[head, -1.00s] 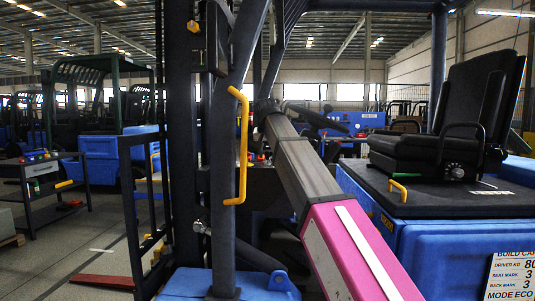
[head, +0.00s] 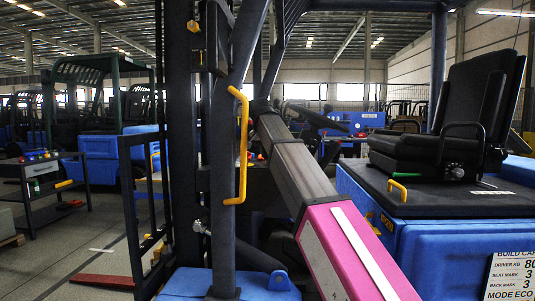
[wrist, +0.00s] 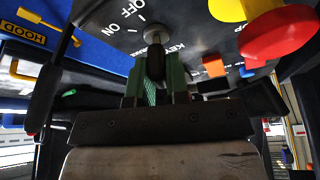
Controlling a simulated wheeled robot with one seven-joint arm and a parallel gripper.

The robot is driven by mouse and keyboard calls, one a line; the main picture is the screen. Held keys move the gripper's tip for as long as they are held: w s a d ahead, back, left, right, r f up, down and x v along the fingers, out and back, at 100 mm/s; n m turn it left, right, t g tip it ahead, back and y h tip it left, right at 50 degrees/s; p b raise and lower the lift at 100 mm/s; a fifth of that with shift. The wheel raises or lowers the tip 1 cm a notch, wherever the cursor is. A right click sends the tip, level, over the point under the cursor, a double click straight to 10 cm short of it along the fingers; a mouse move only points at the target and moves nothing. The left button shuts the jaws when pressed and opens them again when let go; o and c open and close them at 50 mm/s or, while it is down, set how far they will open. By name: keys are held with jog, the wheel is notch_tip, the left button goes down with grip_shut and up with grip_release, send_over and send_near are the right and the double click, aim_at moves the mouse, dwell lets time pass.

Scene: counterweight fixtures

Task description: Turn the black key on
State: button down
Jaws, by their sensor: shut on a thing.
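In the wrist view, the black key (wrist: 156,66) sits in a round metal lock on a dark panel (wrist: 185,22). The panel carries white OFF and ON marks beside the lock and a partly hidden KEY label. My gripper (wrist: 157,88) is shut on the key, with a green-padded finger on each side of it. Which mark the key points to is not clear. In the head view, my arm reaches into the truck's cab area, and the gripper and key are hidden there.
A red knob (wrist: 280,36) with yellow behind it and an orange button (wrist: 213,67) stand right of the key. In the head view, a blue post with a yellow handle (head: 242,150) stands close by my arm. A black seat (head: 470,125) is at the right.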

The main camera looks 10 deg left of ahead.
jog(key=shift+m+g+h, duration=0.4)
jog(key=shift+m+h, duration=0.3)
jog(key=shift+m, duration=1.5)
jog(key=c, duration=1.1)
grip_release()
